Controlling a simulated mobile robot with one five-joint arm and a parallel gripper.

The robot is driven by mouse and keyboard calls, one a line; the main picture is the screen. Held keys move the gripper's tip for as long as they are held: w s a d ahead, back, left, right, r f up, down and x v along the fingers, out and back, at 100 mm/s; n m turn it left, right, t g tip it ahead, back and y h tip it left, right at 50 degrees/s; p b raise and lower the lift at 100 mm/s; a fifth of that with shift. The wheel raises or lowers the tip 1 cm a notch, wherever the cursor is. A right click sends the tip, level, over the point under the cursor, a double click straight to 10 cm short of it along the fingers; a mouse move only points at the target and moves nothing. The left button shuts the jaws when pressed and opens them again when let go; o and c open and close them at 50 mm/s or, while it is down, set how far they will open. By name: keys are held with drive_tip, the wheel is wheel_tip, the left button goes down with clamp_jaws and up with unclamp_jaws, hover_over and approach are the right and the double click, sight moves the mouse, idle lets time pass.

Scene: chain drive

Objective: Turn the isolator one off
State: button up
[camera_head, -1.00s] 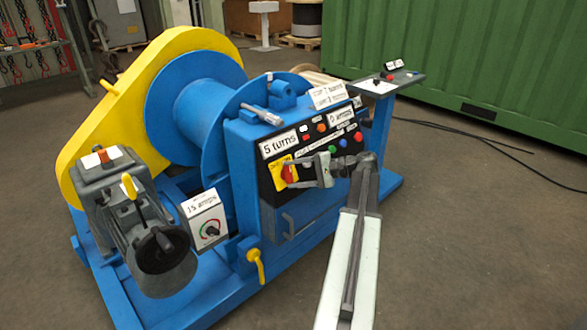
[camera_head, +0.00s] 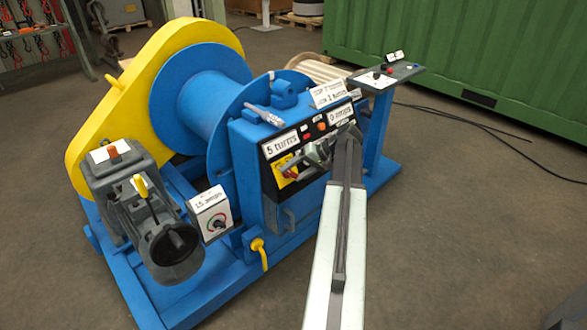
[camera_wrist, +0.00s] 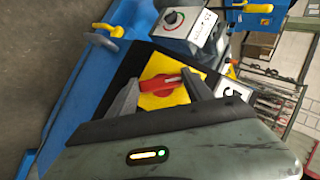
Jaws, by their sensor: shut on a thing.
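The isolator is a red rotary handle (camera_wrist: 160,82) on a yellow square plate (camera_wrist: 178,97), set in the dark front panel of the blue winch cabinet. In the wrist view my gripper (camera_wrist: 164,77) has one finger at each side of the handle, and it is shut on it. The red handle lies nearly crosswise between the fingers there. In the head view my gripper (camera_head: 289,166) is at the panel's left part, beneath the "5 turns" label (camera_head: 282,145). It hides much of the handle, and the yellow plate (camera_head: 284,176) shows around it.
Coloured buttons and the "0 amps" label (camera_head: 340,114) sit right of the isolator, partly behind my arm. A "15 amps" box (camera_head: 211,213) with a dial stands to the left, near a yellow lever (camera_head: 260,253). A side console (camera_head: 385,76) stands right.

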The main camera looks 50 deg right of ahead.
drive_tip(key=shift+r+n+h+p, duration=0.1)
drive_tip(key=shift+n+h+p, duration=0.2)
drive_tip(key=shift+p, duration=0.05)
idle(0.3)
drive_tip(key=o, duration=1.4)
drive_tip(key=shift+c, duration=0.2)
